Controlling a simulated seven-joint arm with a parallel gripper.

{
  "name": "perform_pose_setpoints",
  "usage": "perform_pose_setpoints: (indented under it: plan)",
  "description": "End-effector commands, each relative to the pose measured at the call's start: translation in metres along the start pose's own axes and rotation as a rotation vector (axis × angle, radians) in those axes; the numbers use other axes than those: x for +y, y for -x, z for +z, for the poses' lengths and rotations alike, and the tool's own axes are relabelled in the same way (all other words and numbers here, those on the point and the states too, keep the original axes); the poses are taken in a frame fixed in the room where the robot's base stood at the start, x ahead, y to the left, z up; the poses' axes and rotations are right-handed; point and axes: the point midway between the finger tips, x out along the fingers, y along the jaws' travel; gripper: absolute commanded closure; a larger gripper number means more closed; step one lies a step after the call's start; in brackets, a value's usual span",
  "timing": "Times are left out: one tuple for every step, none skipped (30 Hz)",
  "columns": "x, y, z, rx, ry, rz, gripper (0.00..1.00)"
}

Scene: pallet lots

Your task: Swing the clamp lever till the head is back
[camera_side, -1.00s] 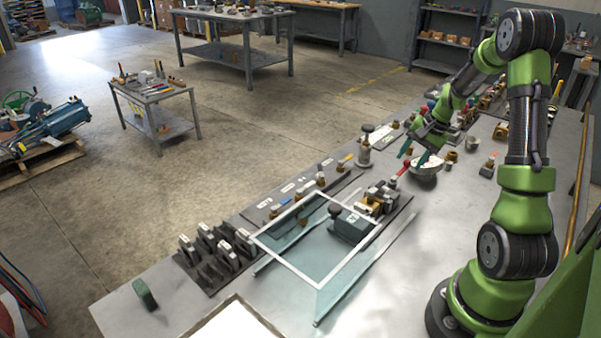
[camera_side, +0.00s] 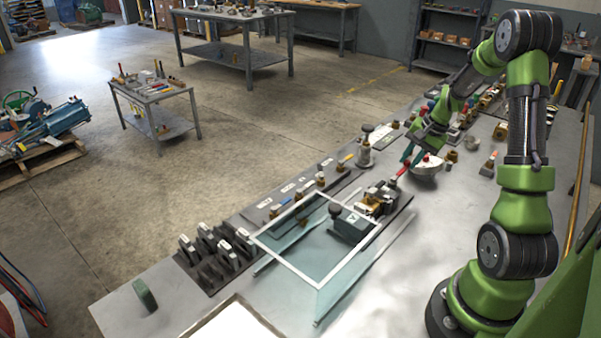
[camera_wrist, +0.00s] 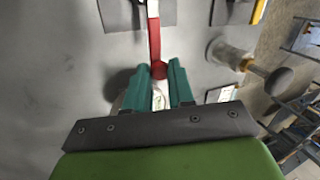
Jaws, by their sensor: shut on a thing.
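The clamp lever has a red handle (camera_side: 401,172) that rises from the dark and brass-coloured clamp fixture (camera_side: 377,198) on the bench. In the wrist view the red handle (camera_wrist: 154,40) runs down from the top to a rounded red end between my teal fingers. My gripper (camera_side: 412,158) is at the handle's upper end in the side view. In the wrist view my gripper (camera_wrist: 160,85) is shut on that end, one finger on each side. The clamp head is not clearly seen in either view.
A pale rounded bowl-like part (camera_side: 426,169) stands just right of my fingers. A grey post with a round knob (camera_side: 365,150) stands to the left, also in the wrist view (camera_wrist: 232,58). A white-framed clear panel (camera_side: 300,262) lies nearer the camera.

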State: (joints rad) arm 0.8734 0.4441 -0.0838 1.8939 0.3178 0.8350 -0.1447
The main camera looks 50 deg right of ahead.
Motion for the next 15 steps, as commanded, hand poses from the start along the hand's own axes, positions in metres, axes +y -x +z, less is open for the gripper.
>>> perform_pose_setpoints:
  plan:
    - [0.0,0.0,0.0,-0.001,0.004,0.0,1.0]
    - [-0.001,0.0,0.0,-0.002,0.007,0.0,1.0]
    - [-0.001,0.0,-0.001,-0.004,0.013,0.0,1.0]
    - [-0.002,0.0,-0.001,-0.006,0.02,0.0,1.0]
    - [-0.002,0.0,-0.001,-0.009,0.028,0.0,1.0]
    - [-0.003,-0.001,-0.001,-0.014,0.039,0.0,1.0]
    - [-0.004,-0.001,-0.001,-0.019,0.05,-0.001,1.0]
    - [-0.005,-0.001,-0.002,-0.023,0.063,-0.001,1.0]
    - [-0.007,-0.002,-0.002,-0.03,0.083,-0.001,1.0]
    - [-0.008,-0.003,-0.002,-0.037,0.1,-0.001,1.0]
    - [-0.009,-0.003,-0.002,-0.043,0.118,0.0,1.0]
    - [-0.012,-0.004,-0.003,-0.052,0.145,-0.001,1.0]
    - [-0.013,-0.004,-0.003,-0.06,0.165,-0.001,1.0]
    - [-0.015,-0.005,-0.003,-0.068,0.189,-0.001,1.0]
    - [-0.018,-0.006,-0.003,-0.08,0.221,0.0,1.0]
